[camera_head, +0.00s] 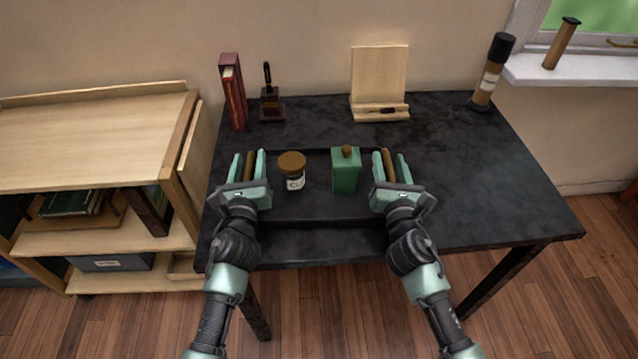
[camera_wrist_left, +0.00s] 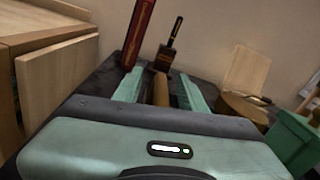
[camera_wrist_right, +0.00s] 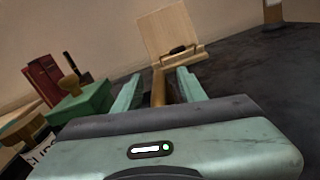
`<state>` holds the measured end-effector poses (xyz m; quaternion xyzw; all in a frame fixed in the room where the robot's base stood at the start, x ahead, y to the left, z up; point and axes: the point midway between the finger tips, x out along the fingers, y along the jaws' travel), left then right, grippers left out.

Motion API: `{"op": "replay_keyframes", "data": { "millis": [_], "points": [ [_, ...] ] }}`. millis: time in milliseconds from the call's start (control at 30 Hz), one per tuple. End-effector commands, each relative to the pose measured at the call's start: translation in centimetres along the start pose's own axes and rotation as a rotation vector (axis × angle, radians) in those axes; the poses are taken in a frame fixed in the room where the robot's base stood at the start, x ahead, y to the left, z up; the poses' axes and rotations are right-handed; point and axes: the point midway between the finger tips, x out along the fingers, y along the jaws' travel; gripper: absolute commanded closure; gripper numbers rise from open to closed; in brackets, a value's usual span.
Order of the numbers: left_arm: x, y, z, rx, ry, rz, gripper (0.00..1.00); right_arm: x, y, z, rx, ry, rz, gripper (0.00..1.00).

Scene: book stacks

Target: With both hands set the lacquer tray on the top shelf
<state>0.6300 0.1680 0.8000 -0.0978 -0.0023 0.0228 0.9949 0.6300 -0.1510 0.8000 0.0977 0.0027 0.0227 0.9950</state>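The dark lacquer tray (camera_head: 320,207) lies on the black desk (camera_head: 480,190), hard to tell from the desktop. It bears a jar (camera_head: 293,172) with a brown lid and a green canister (camera_head: 346,171) with a brown knob. My left gripper (camera_head: 248,165) is open around the tray's left wooden handle (camera_wrist_left: 160,91), with gaps beside it. My right gripper (camera_head: 390,165) is open around the right handle (camera_wrist_right: 158,92), also with gaps. The low wooden shelf unit stands left of the desk; its top shelf (camera_head: 90,140) is bare.
A red book (camera_head: 233,92), a dark stand with a handled tool (camera_head: 270,104) and a wooden stand (camera_head: 379,83) are along the desk's back. A tall cylinder (camera_head: 491,72) stands back right. The desk's right is clear.

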Motion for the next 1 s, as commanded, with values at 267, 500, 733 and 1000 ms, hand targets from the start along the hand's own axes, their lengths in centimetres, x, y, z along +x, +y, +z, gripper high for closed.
{"op": "replay_keyframes", "data": {
  "millis": [267,500,733,1000],
  "points": [
    [-0.02,0.00,-0.01,-0.001,0.000,0.000,1.00,-0.03,0.01,-0.01,0.000,0.000,0.000,1.00],
    [-0.03,0.00,-0.01,-0.001,0.000,0.001,1.00,-0.04,0.02,-0.02,0.001,0.000,0.000,1.00],
    [-0.03,0.02,-0.02,-0.002,0.001,0.001,1.00,-0.05,0.01,-0.03,0.002,0.001,-0.001,1.00],
    [-0.03,0.03,-0.03,-0.003,0.001,0.002,1.00,-0.05,0.00,-0.05,0.003,0.001,-0.001,1.00]
  ]
}}
